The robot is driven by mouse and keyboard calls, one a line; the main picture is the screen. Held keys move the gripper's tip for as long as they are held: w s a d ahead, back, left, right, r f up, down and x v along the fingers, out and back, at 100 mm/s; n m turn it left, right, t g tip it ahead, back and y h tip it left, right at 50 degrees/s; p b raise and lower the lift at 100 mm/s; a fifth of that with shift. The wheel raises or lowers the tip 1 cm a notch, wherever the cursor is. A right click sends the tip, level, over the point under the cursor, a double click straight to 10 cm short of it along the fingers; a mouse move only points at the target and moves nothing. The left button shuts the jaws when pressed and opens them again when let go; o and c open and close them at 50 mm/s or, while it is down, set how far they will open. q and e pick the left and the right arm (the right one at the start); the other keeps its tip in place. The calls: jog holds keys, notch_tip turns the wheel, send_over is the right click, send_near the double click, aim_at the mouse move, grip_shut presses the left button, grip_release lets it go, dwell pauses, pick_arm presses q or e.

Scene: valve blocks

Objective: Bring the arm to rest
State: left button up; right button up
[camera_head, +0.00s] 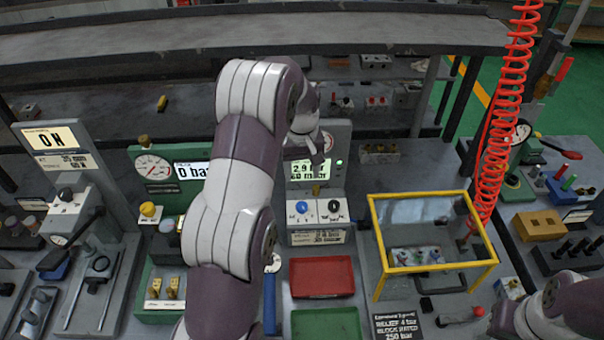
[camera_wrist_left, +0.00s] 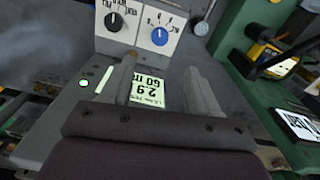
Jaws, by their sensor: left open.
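My left arm (camera_head: 230,190) rises from the bottom of the head view, bends at the top and reaches down toward the grey test panel (camera_head: 338,140). My left gripper (camera_head: 318,165) hangs in front of that panel's lit display, partly hidden by its own wrist. In the left wrist view the two fingers (camera_wrist_left: 165,80) stand apart with nothing between them. The display (camera_wrist_left: 148,90), reading 2.9, shows behind them, with a blue knob (camera_wrist_left: 160,37) and a black knob (camera_wrist_left: 114,21) beyond. A link of my right arm (camera_head: 560,310) shows at bottom right; its gripper is out of frame.
A red tray (camera_head: 322,277) and a green tray (camera_head: 325,324) lie below the panel. A yellow-framed clear box (camera_head: 435,268) stands to the right, near a coiled red hose (camera_head: 505,110). A green gauge unit (camera_head: 165,170) stands left of my arm. Shelving runs behind.

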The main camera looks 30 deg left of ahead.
pick_arm(q)
jog(key=s+d+r+m, duration=0.1)
jog(key=s+d+m, duration=0.3)
jog(key=s, duration=0.6)
jog(key=s+d+r+m+t, duration=0.1)
jog(key=s+d+m, duration=0.3)
jog(key=s+d, duration=0.4)
jog(key=s+r, duration=0.1)
jog(key=s, duration=0.2)
jog(key=shift+d, duration=0.25)
jog(key=shift+w, duration=0.2)
jog(key=shift+s, duration=0.1)
